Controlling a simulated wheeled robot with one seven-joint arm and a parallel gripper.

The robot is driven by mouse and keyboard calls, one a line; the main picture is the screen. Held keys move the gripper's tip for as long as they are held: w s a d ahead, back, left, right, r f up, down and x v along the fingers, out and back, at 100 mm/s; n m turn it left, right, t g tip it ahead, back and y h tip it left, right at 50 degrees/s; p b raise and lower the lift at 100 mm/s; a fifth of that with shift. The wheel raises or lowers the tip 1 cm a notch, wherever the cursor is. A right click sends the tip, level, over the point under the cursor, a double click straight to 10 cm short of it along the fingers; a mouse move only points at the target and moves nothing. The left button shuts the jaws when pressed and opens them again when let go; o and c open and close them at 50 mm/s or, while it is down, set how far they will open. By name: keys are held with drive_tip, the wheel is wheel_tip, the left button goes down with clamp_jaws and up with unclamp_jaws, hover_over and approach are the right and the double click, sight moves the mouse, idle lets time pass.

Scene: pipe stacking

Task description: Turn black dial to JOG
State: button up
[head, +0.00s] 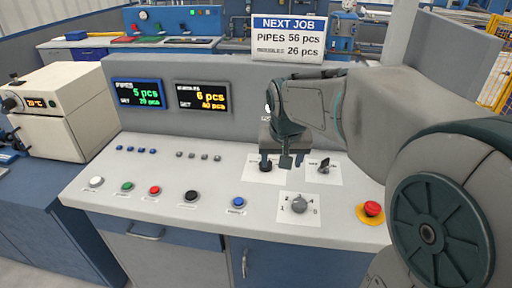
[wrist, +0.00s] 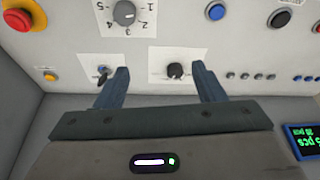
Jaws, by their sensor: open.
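The black dial (head: 265,166) sits on a white label on the sloped grey panel, partly hidden behind my gripper in the head view. In the wrist view the black dial (wrist: 175,70) shows between my two fingers, closer to the right one. Its label text is too small to read. My gripper (head: 286,160) points down at the panel around this spot. It is open and empty in the wrist view (wrist: 160,70). I cannot tell how far the fingertips are from the panel.
A black switch (head: 324,166) sits right of the dial, with a grey numbered knob (head: 299,204) below. A red emergency button (head: 372,209) is at the right. Coloured push buttons line the front, including a blue one (head: 238,202). A sign (head: 289,38) stands behind.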

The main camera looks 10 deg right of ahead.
drive_tip(key=w+a+f+m+b, duration=0.15)
drive_tip(key=w+f, duration=0.25)
drive_tip(key=w, duration=1)
drive_tip(key=shift+t+h, duration=0.3)
drive_tip(key=shift+h, duration=0.1)
drive_tip(key=p+x, duration=0.1)
drive_tip(key=x, duration=1.2)
drive_tip(key=shift+w+f, duration=0.1)
drive_tip(key=shift+f, duration=0.05)
drive_tip(key=c, duration=1)
